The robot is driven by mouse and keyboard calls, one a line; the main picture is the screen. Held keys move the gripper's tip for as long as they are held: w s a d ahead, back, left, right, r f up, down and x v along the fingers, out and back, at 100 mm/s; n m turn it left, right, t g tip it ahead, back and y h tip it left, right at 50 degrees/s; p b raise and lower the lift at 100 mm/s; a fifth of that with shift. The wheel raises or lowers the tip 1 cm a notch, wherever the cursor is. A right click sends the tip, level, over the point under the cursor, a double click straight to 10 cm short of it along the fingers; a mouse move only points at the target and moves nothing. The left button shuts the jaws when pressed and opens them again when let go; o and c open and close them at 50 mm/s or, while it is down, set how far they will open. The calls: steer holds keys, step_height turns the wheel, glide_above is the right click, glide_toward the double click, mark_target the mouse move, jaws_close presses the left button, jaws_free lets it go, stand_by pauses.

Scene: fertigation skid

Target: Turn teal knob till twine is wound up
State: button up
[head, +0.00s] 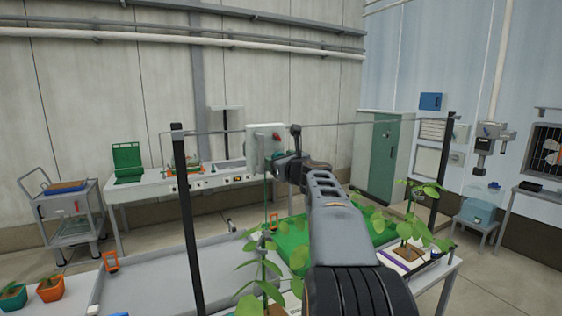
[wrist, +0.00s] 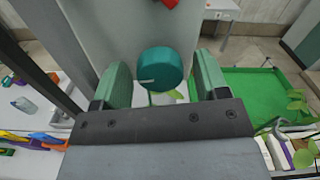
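The teal knob (wrist: 161,66) sticks out from the front of a grey panel (wrist: 138,28) in the wrist view. It has a small pale mark on its side. My gripper (wrist: 160,80) is open, with one green-padded finger on each side of the knob and a visible gap to both. I cannot make out the twine for certain in either view.
A red part (wrist: 168,2) sits above the knob on the panel. Leafy plants (head: 408,228) stand on the near bench around my arm. A dark upright post (head: 187,215) rises left of my arm.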

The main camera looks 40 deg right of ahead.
steer(key=shift+o, duration=0.2)
steer(key=s+a+b, duration=0.1)
steer(key=s+b, duration=0.3)
steer(key=s, duration=0.9)
steer(key=shift+s+a, duration=0.35)
steer(key=shift+a, duration=0.05)
